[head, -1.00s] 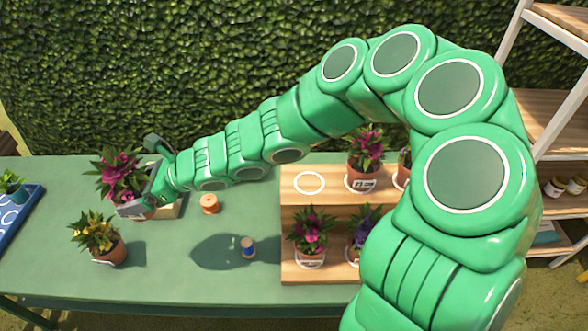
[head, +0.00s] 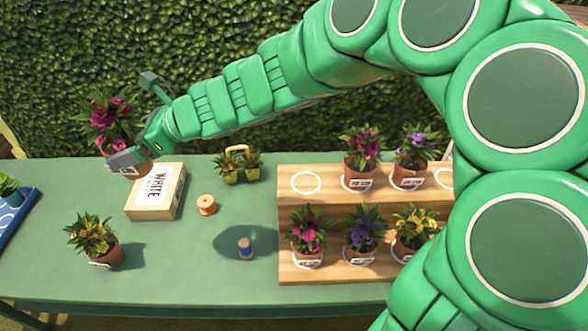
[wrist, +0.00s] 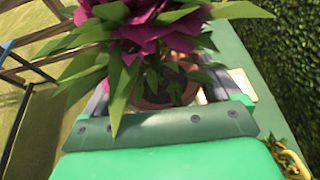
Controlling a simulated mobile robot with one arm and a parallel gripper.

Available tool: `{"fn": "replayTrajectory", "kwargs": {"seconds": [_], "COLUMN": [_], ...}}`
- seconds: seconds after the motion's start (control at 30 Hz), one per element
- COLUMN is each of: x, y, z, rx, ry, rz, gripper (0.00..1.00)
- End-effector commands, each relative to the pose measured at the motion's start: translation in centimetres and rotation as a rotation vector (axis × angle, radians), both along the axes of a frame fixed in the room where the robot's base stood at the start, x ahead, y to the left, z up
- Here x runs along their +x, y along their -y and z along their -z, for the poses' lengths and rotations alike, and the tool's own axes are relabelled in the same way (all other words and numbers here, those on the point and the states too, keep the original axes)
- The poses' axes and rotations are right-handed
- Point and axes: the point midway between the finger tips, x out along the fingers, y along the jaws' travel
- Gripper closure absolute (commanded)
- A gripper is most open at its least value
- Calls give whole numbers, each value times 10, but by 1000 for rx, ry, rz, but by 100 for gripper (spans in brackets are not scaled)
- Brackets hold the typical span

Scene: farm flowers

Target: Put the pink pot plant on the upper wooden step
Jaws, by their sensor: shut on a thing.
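The pink pot plant (head: 108,122), magenta flowers in a terracotta pot, is in my gripper (head: 130,160) at the left of the head view. It is raised above the table, near the white box. In the wrist view its flowers (wrist: 160,35) and pot (wrist: 170,85) fill the upper middle, with my gripper (wrist: 165,95) shut around the pot. The upper wooden step (head: 330,196) is right of centre. It has an empty white ring (head: 306,183) at its left end, and a pink plant (head: 361,155) and a purple plant (head: 414,155) stand beside it.
The lower step (head: 330,268) holds several pots. A white box (head: 158,190), a copper spool (head: 206,205), a blue spool (head: 246,249), a yellow-handled basket (head: 238,165) and a yellow pot plant (head: 92,240) stand on the green table (head: 200,280). A hedge is behind.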

Motion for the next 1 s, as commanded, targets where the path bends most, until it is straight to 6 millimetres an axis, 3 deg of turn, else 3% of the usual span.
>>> {"fn": "replayTrajectory", "kwargs": {"seconds": [0.5,1.0], "x": [65,109], "y": [94,197], "z": [-2,-3], "rx": [6,5], "ry": [7,14], "rz": [150,303], "gripper": [58,58]}}
